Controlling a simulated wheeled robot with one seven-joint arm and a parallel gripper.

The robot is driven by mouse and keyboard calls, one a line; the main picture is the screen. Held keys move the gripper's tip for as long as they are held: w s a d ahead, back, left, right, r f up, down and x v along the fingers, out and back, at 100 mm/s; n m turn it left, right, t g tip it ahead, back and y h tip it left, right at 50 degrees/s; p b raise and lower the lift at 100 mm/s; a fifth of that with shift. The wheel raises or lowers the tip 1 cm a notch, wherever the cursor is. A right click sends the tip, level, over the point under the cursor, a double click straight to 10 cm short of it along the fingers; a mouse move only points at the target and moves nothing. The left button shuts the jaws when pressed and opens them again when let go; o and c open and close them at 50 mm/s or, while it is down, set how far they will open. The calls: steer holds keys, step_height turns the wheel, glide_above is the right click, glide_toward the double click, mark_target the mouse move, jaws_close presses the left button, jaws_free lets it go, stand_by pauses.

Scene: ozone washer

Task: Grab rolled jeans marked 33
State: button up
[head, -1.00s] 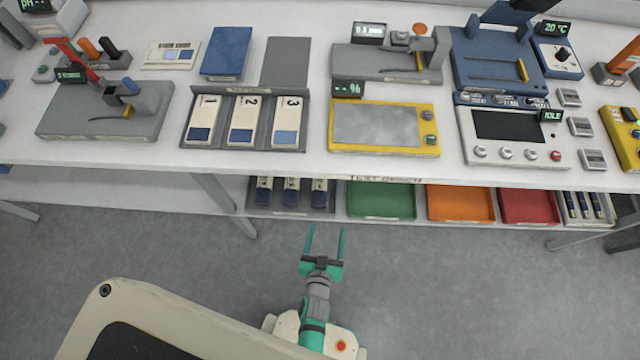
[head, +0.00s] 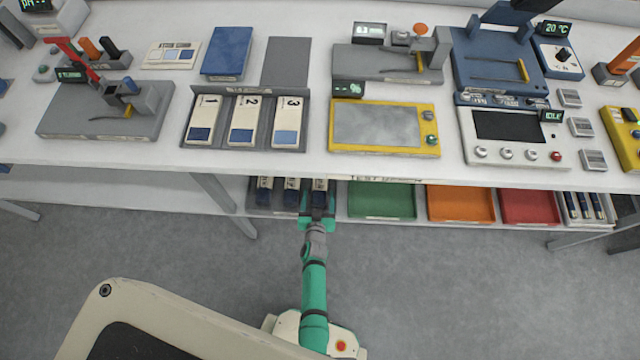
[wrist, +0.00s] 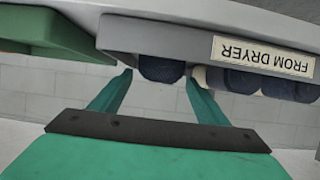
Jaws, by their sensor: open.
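Several dark blue jeans rolls with pale labels lie in a grey tray on the shelf under the bench. In the head view I see a left roll (head: 264,190), a middle roll (head: 291,190) and a right roll (head: 319,186). Their numbers are too small to read. My gripper (head: 318,198) is open at the right roll. In the upside-down wrist view, my fingertips (wrist: 158,76) stand one on each side of a blue roll end (wrist: 161,69). I cannot tell whether they touch it. The grey tray (wrist: 140,36) carries a "FROM DRYER" label.
Green (head: 381,200), orange (head: 460,204) and red (head: 526,206) trays sit on the same shelf to the right. The bench top (head: 310,165) overhangs the shelf. A bench leg (head: 238,215) stands to the left. The floor in front is clear.

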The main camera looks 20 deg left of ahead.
mark_target(320, 191)
steer(key=shift+x, duration=2.75)
steer(key=shift+d, duration=0.1)
steer(key=shift+c, duration=0.6)
steer(key=c, duration=1.3)
steer(key=shift+w+d+r, duration=0.1)
steer(key=shift+r, duration=0.15)
